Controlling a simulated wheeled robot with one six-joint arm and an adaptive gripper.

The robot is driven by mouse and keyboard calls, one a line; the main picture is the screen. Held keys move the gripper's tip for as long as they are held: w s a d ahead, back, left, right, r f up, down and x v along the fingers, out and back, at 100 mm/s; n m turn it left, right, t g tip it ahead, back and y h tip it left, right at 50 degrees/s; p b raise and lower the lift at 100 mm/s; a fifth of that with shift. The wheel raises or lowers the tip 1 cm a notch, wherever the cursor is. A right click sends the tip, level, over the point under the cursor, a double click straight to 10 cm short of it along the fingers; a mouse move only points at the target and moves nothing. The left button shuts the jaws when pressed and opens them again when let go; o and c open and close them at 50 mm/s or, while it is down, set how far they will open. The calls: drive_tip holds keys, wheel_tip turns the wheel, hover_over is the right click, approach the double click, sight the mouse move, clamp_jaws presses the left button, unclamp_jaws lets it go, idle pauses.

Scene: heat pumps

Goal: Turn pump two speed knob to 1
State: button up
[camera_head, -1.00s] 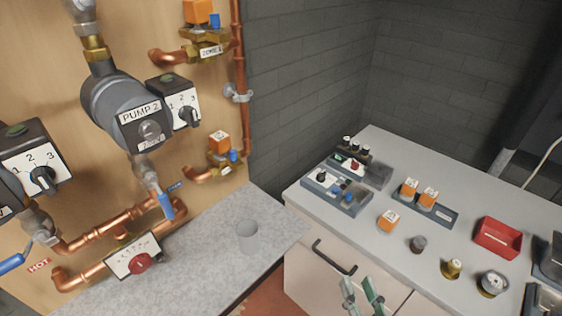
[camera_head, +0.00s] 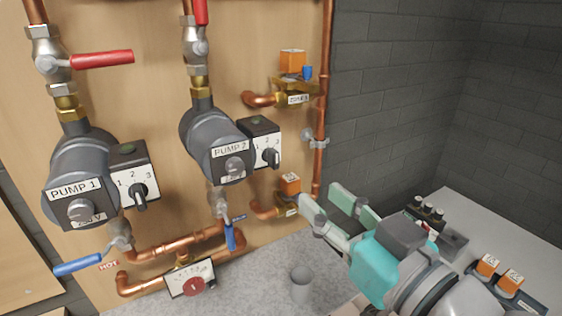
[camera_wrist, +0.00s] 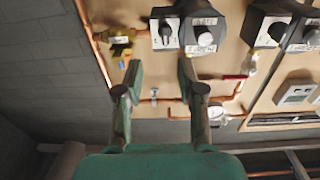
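Pump two (camera_head: 213,148) is a dark grey pump labelled "PUMP 2" on the wooden wall in the head view. Its black speed knob (camera_head: 271,158) sits on a white plate marked 1, 2 and 3, on the box at its right. I cannot tell its exact setting. My gripper (camera_head: 327,200) has green-grey fingers, spread open and empty, to the right of and below the knob, apart from it. In the wrist view the fingers (camera_wrist: 161,75) are apart, with a black knob on a white plate (camera_wrist: 166,31) beyond them near the top edge.
Pump one (camera_head: 80,185) and its knob (camera_head: 140,195) are at the left. A zone valve (camera_head: 289,190) and copper pipe (camera_head: 322,110) lie close to my gripper. Orange-topped parts (camera_head: 487,264) rest on the right-hand worktop.

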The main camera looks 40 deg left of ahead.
sight(277, 159)
drive_tip(key=shift+n+g, duration=0.3)
drive_tip(key=x, duration=0.7)
drive_tip(key=r+x, duration=0.1)
drive_tip(key=x, duration=0.3)
drive_tip(key=shift+s+r, duration=0.1)
drive_tip(key=shift+s, duration=0.2)
clamp_jaws()
